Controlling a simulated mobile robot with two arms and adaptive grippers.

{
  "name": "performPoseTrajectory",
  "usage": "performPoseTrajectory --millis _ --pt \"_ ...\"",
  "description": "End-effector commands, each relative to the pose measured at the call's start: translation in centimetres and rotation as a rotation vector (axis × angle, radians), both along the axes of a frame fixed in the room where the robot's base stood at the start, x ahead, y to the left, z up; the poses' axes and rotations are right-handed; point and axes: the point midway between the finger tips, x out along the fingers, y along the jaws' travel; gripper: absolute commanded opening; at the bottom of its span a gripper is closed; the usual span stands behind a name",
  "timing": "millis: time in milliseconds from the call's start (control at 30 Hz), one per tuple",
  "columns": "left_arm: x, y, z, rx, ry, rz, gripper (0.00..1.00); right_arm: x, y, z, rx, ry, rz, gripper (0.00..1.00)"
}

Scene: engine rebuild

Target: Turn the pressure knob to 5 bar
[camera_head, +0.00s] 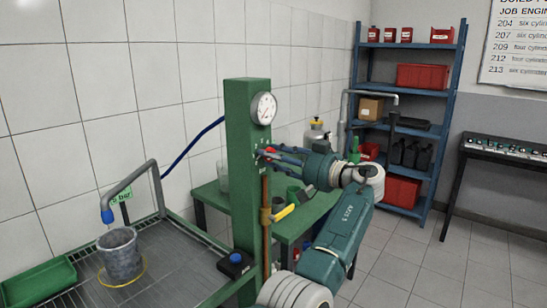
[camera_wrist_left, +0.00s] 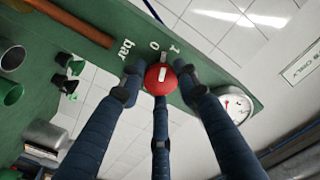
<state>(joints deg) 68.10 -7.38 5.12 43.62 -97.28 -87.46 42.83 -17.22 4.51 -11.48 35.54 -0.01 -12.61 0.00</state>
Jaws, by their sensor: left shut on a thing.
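The red pressure knob (camera_wrist_left: 160,78) sits on the face of the green post (camera_head: 240,165). It has a white mark, and the printed marks "bar", "0" and "1" show beside it in the left wrist view. My left gripper (camera_head: 270,153) reaches the post from the right, and its dark blue fingers (camera_wrist_left: 160,92) are closed around the knob. In the head view the fingers mostly cover the knob. A round white pressure gauge (camera_head: 263,108) is above the knob; it also shows in the left wrist view (camera_wrist_left: 236,106). Its needle is too small to read. My right gripper is in neither view.
A copper pipe with a yellow-handled valve (camera_head: 283,212) runs below the knob. A grey cylinder (camera_head: 121,253) stands in the wash tray at left under a bent pipe (camera_head: 135,178). A green table (camera_head: 300,225) is behind the post. Blue shelves (camera_head: 440,120) stand farther back.

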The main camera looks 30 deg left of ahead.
Motion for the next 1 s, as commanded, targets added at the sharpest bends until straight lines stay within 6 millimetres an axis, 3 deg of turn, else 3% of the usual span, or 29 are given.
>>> performPoseTrajectory --millis 33,467,1000 --pt "-0.1 0.1 -0.7 -0.005 0.054 0.006 0.06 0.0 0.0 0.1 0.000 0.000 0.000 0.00" --pt "-0.2 0.0 -0.5 0.026 0.461 0.005 0.06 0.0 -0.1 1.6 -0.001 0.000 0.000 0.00" --pt "-0.3 0.1 -0.3 0.064 0.975 0.004 0.06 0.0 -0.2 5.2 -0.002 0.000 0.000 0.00"
